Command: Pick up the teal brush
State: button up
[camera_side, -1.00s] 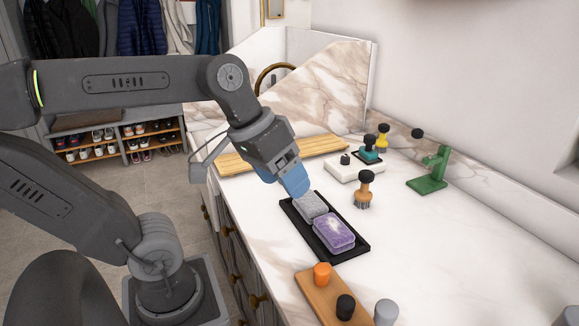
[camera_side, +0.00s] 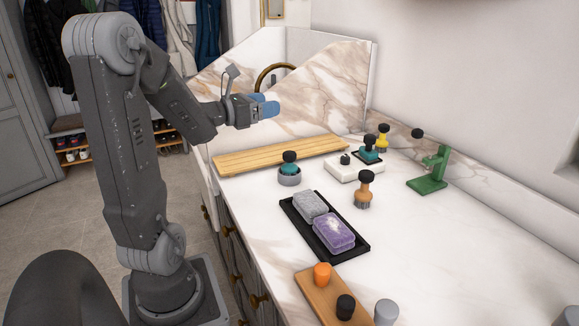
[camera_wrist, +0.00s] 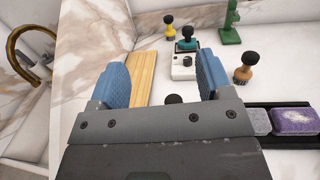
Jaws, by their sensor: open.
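Two teal pieces with black knobs show in the side view. One teal piece (camera_side: 289,168) is upright at the near side of the counter, above a round grey base that could be bristles or a dish. The other teal piece (camera_side: 369,154) stands farther back on a dark square pad behind a white block. My gripper (camera_side: 271,104) is raised above the counter, apart from both, with blue fingers pointing right. In the wrist view my gripper (camera_wrist: 161,66) is open and empty. There the far teal piece (camera_wrist: 186,45) shows beyond the fingers. The near one is mostly hidden behind my gripper.
A slatted wooden board (camera_side: 280,156) lies behind. A white block (camera_side: 354,171), orange brush (camera_side: 364,187), yellow piece (camera_side: 383,137) and green stand (camera_side: 430,172) are to the right. A black tray (camera_side: 354,249) holds grey and purple sponges. A wooden board (camera_side: 316,292) is nearer.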

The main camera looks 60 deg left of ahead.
send_near(289, 152)
jog(key=w, duration=0.2)
jog(key=shift+w+a+f, duration=0.15)
jog(key=shift+w+a, duration=0.05)
jog(key=shift+w, duration=0.2)
jog(key=w, duration=0.7)
jog(key=shift+w+a, duration=0.2)
jog(key=shift+a, duration=0.2)
jog(key=shift+c, duration=0.2)
jog(key=c, duration=1)
jog(key=shift+c, duration=0.2)
